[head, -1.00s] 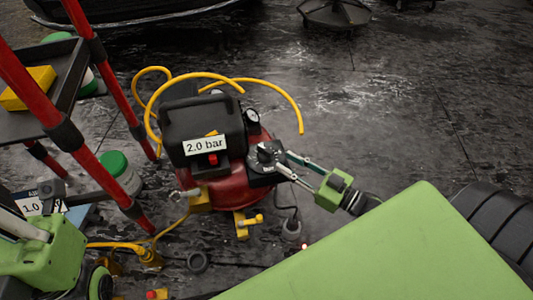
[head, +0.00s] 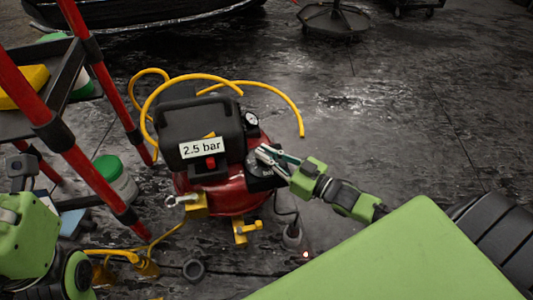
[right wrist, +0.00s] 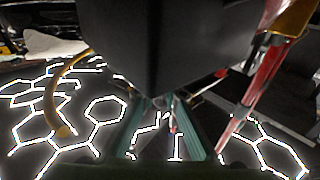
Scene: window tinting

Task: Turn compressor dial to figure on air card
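The right fingers are closed around the dial, one at each side. The right wrist view shows both fingers (right wrist: 160,128) below a large dark housing; the dial is not clear there. My left gripper's green body (head: 25,240) is at the left edge; its fingers are not clear. The air card is mostly hidden behind it, its figure unreadable now.
A red-legged cart (head: 87,150) with black shelves stands close on the left. A white tub with a green lid (head: 113,175) is beside it. Yellow hose (head: 290,100) loops above the compressor. Open floor lies to the right.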

